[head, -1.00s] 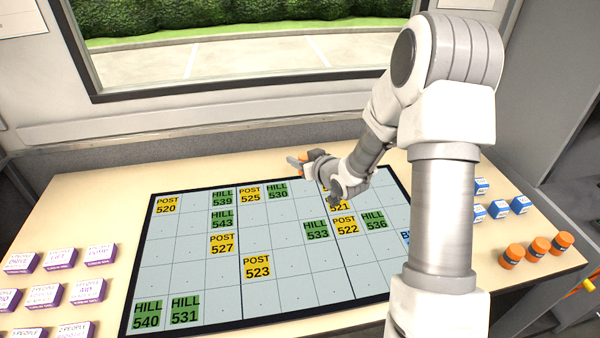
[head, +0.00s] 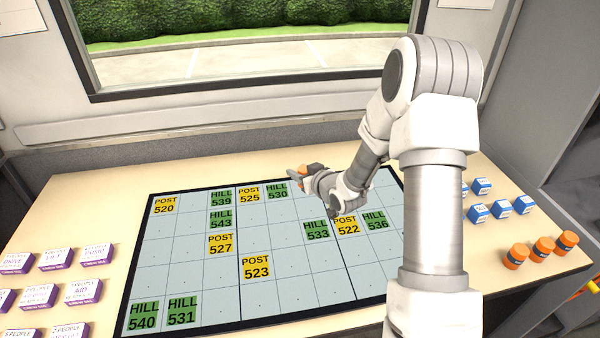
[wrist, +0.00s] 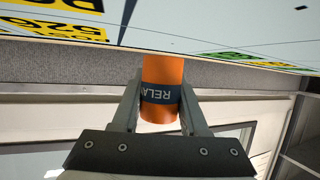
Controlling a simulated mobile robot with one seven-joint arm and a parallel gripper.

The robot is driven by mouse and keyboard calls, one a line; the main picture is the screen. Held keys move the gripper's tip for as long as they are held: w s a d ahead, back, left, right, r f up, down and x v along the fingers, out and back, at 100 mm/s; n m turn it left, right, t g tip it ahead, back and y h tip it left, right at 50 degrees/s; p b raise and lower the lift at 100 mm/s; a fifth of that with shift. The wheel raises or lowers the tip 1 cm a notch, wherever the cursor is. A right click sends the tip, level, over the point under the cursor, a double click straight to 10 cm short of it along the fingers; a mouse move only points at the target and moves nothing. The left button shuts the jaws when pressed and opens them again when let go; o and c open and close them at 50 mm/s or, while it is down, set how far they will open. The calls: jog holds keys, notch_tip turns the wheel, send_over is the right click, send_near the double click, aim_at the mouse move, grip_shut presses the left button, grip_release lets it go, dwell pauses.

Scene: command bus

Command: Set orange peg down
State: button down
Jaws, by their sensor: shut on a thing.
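The orange peg (wrist: 162,72) is a cylinder with a dark band lettered "RELA". In the wrist view it sits between the two fingers of my gripper (wrist: 161,105), which is shut on it. In the head view my gripper (head: 306,172) is above the far middle part of the map board (head: 200,285), near the HILL 530 square. A bit of the orange peg (head: 313,167) shows there, mostly hidden by the gripper. I cannot tell how high the peg is above the board.
Several blue blocks (head: 502,208) and orange pegs (head: 542,247) stand on the table (head: 90,215) at the right. Purple-edged label blocks (head: 84,291) fill the left side. The window wall (head: 200,135) rises behind. My arm hides part of the board's right side.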

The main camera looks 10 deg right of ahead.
jog(key=shift+s+f, duration=0.15)
jog(key=shift+f, duration=0.2)
